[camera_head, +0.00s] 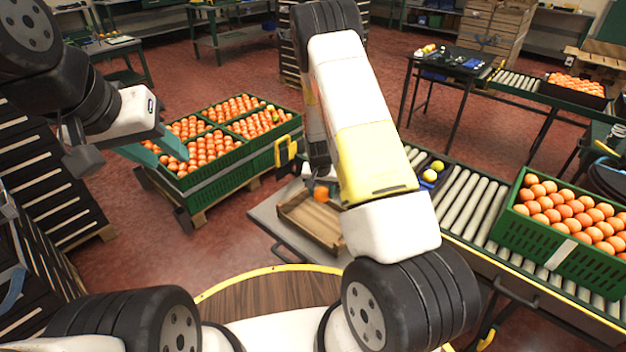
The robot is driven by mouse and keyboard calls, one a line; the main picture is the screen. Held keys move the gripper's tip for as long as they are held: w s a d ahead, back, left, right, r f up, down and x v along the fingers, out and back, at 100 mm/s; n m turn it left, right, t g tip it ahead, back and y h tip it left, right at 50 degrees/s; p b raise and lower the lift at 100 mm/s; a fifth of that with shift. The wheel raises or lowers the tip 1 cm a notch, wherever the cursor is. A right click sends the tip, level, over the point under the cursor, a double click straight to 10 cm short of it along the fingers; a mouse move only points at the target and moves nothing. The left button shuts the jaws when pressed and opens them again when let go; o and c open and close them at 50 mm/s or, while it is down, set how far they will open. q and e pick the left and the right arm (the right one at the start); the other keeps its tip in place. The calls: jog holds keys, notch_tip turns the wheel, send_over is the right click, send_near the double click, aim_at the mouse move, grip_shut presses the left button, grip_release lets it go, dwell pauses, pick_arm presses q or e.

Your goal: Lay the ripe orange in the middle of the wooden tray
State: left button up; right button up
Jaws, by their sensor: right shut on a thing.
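The wooden tray (290,212) lies on a grey table left of the roller conveyor, partly hidden by my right arm. The ripe orange (321,194) is a small orange shape at the tray's far end. My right gripper (319,186) is shut on it, mostly hidden behind my own arm. I cannot tell whether the orange touches the tray floor. The visible left part of the tray is bare. My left gripper (160,150) is empty, its teal fingers apart, in front of the green crates at the left.
Green crates full of oranges (205,180) stand on a pallet at the left. Another full green crate (510,232) sits on the roller conveyor (462,200) at the right. Several yellow-green fruits (430,176) lie in a blue holder beside my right arm.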

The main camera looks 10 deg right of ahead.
aim_at(322, 198)
jog(key=shift+m, duration=0.5)
jog(key=x, duration=0.5)
jog(key=shift+w+d, duration=0.1)
jog(key=shift+w, duration=0.2)
jog(key=shift+f, duration=3.6)
jog(key=shift+f, duration=0.6)
jog(key=o, duration=1.9)
jog(key=shift+r, duration=0.1)
jog(key=shift+r, duration=3.9)
jog(key=shift+r, duration=0.1)
